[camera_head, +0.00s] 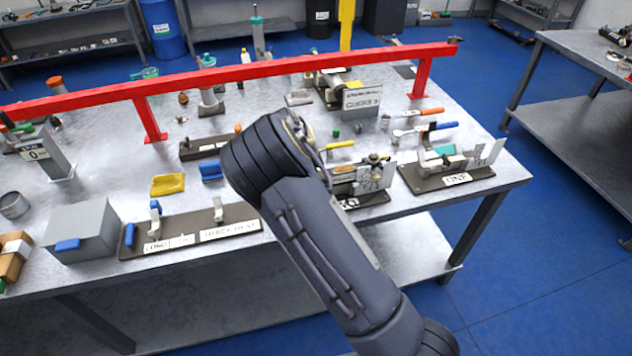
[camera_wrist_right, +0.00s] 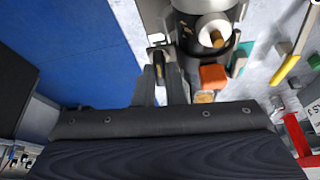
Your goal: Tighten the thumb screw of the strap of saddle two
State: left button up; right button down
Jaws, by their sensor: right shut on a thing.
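Saddle two is the dark-based fixture (camera_head: 362,199) at the front of the bench, its label partly covered by my right arm. My right gripper (camera_wrist_right: 159,72) is beside this ring, shut on a small dark part that looks like the strap's thumb screw. The fingers mostly hide it. In the head view my right wrist hides the gripper. My left gripper is out of view.
The saddle marked ONE (camera_head: 457,180) stands to the right. A red rail (camera_head: 240,72) crosses above the bench behind my arm. Several tools lie behind the saddles.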

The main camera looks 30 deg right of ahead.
jog(key=c, duration=1.5)
grip_release()
jog(key=shift+r, duration=0.1)
